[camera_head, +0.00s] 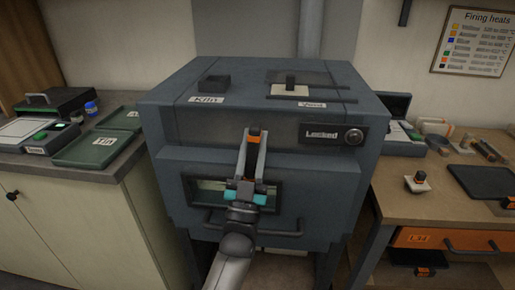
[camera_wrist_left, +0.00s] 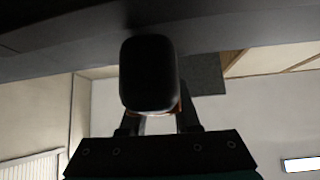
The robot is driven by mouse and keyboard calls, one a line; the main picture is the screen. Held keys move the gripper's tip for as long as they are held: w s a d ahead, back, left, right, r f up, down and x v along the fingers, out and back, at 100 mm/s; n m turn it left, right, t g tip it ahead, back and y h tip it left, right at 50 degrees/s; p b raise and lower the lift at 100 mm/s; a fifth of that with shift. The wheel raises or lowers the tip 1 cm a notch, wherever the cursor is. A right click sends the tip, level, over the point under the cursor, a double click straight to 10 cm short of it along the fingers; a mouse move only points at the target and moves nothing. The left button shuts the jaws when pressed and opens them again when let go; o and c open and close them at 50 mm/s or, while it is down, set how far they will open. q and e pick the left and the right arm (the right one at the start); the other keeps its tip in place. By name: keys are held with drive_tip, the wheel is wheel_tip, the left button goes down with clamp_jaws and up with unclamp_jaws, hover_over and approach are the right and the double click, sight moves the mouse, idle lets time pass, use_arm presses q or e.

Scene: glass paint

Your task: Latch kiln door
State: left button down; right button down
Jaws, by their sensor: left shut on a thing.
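The grey kiln (camera_head: 165,130) stands in the middle of the head view, its front door (camera_head: 310,185) flush with the body as far as I can see. A door bar (camera_head: 280,233) runs along the lower front. My left gripper (camera_head: 254,137) reaches up in front of the door and is shut on a small dark latch handle with orange at the fingertips. In the left wrist view the dark rounded handle end (camera_wrist_left: 148,75) sits between the fingers. A plate marked "Locked" (camera_head: 322,134) with a round knob (camera_head: 353,137) is to the right. My right gripper is out of view.
A vent slider (camera_head: 290,82) and a dark block (camera_head: 215,84) are on the kiln top. Green trays (camera_head: 92,149) lie on the left counter. The right wooden bench (camera_head: 430,205) holds a dark tray (camera_head: 485,181) and small tools.

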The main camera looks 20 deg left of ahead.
use_arm(q)
drive_tip(key=n+y, duration=0.2)
drive_tip(key=shift+a+f+n+g+y, duration=0.1)
drive_tip(key=shift+n+g+y, duration=0.2)
drive_tip(key=shift+g+y, duration=0.1)
drive_tip(key=shift+n, duration=0.4)
drive_tip(key=c, duration=0.9)
unclamp_jaws()
